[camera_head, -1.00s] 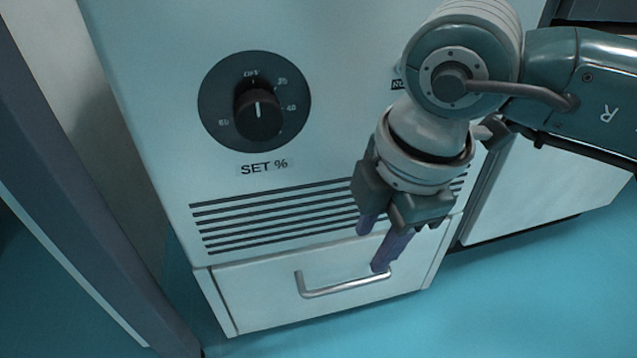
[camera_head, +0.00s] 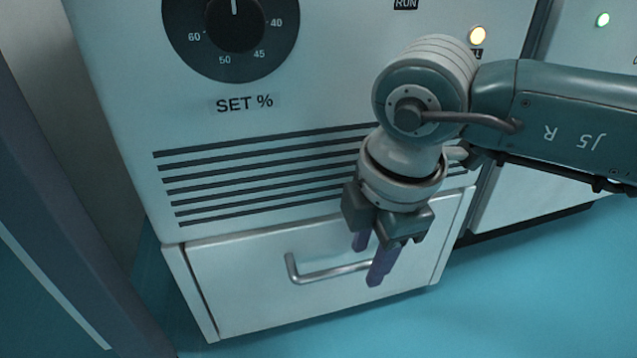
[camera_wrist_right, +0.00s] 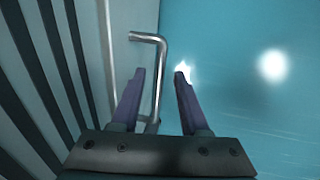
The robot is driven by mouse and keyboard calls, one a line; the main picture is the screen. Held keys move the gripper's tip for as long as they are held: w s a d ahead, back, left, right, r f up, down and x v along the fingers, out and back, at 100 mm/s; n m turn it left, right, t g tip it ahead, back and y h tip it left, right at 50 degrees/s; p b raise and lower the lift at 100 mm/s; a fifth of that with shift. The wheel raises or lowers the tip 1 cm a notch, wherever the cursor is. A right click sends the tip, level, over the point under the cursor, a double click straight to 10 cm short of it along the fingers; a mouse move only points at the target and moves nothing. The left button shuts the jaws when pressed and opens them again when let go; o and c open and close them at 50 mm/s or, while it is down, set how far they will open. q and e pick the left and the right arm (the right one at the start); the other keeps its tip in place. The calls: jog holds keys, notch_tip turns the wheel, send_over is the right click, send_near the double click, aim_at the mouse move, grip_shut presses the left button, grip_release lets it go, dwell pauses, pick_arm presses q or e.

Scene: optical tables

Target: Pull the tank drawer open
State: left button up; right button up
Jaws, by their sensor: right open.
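The tank drawer (camera_head: 245,300) is a pale panel at the bottom of the white cabinet, below the dark slots. It looks roughly flush with the cabinet. Its silver bar handle (camera_head: 318,274) runs across the front. My right gripper (camera_head: 369,262) is open at the right end of the handle, and its purple fingers hide that end. In the right wrist view the handle (camera_wrist_right: 160,65) passes between the open fingers of my right gripper (camera_wrist_right: 158,76), with a gap to either side. My left gripper is out of view.
A dial (camera_head: 235,25) marked SET % sits above the slots (camera_head: 260,170). Another pale cabinet (camera_head: 530,190) stands at the right. A dark upright post (camera_head: 75,190) is at the left. The blue floor (camera_head: 480,300) in front of the drawer is clear.

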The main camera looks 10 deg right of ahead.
grip_shut()
dwell(0.3)
dwell(1.1)
